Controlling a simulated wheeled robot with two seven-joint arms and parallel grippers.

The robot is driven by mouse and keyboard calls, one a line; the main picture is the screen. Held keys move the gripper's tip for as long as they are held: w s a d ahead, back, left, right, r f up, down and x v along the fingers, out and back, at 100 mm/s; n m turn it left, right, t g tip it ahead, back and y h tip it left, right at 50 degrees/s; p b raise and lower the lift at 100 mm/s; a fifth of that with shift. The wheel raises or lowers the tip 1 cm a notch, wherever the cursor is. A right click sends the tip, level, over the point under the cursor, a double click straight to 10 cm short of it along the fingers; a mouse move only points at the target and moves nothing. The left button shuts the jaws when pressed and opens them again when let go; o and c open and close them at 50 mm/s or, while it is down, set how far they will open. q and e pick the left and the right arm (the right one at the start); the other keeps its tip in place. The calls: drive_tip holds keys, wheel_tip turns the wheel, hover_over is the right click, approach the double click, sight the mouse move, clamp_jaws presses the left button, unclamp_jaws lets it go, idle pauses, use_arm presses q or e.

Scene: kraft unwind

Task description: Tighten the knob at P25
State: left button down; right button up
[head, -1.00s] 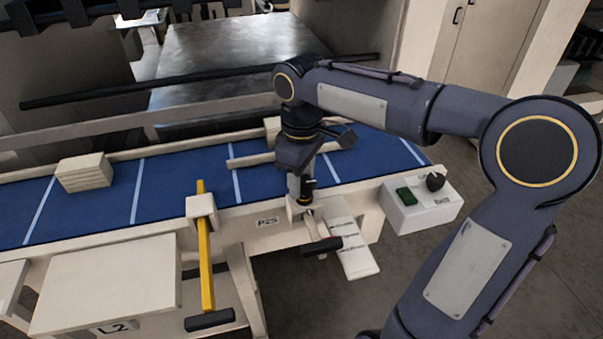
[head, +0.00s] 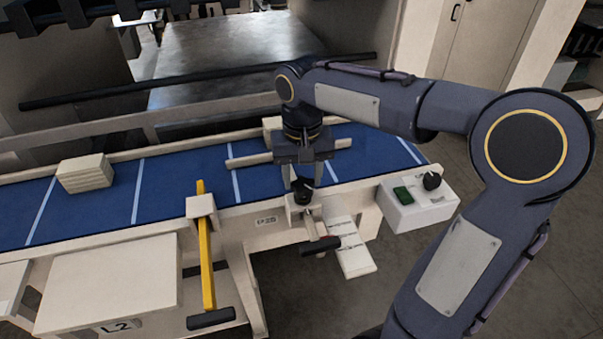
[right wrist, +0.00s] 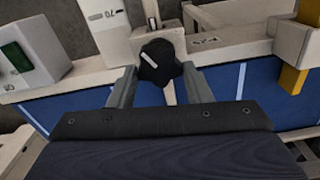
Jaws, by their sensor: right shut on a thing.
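A black lobed knob (head: 303,192) with a white mark stands on a cream block at the conveyor's front rail, beside the P25 label (head: 266,221). My right gripper (head: 303,184) reaches down from above, with its two fingers either side of the knob. In the right wrist view the knob (right wrist: 158,62) sits between the fingertips of my right gripper (right wrist: 158,82), which is shut on it. Its white mark faces the camera. My left gripper is not in view.
A yellow bar (head: 206,262) in a cream clamp stands left of the knob. A control box (head: 416,204) with a green button and black dial is at the right. Stacked pale boards (head: 84,173) lie on the blue belt (head: 182,186).

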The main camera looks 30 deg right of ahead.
sight(304, 181)
drive_tip(key=m, duration=0.6)
drive_tip(key=shift+d+r, duration=0.2)
drive_tip(key=shift+r, duration=0.05)
idle(0.5)
drive_tip(key=o, duration=1)
drive_tip(key=shift+s+f, duration=0.1)
drive_tip(key=shift+f, duration=0.05)
wheel_tip(304, 181, up, 8)
drive_tip(key=shift+f, duration=0.1)
